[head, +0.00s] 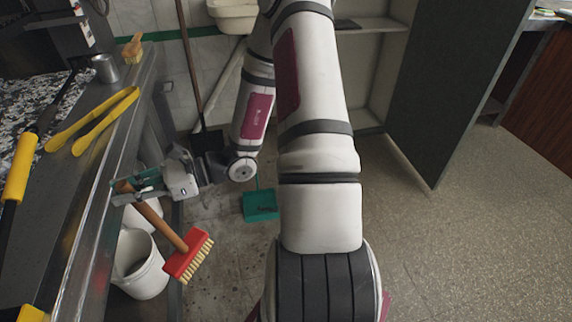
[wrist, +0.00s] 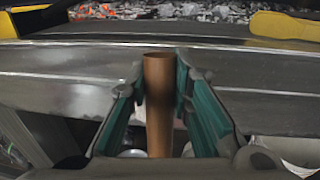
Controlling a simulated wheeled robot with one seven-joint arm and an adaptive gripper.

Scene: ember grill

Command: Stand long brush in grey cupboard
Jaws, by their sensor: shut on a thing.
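The long brush (head: 189,256) has a wooden handle and a red head with pale bristles. My gripper (head: 122,190) is shut on its handle near the upper end, at the metal counter's front edge. The brush hangs tilted, head down and to the right, in front of a white bucket. In the wrist view the wooden handle (wrist: 159,100) stands between the two green-padded fingers (wrist: 160,90). The grey cupboard (head: 376,75) is behind my arm, with pale shelves inside and its dark grey door (head: 440,90) swung open to the right. My arm hides part of its inside.
Yellow tongs (head: 95,120), a metal cup (head: 105,68) and a small brush (head: 132,48) lie on the counter (head: 75,200) beside the grill. A white bucket (head: 140,265) stands below. A green dustpan (head: 260,205) is on the floor. The floor at right is clear.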

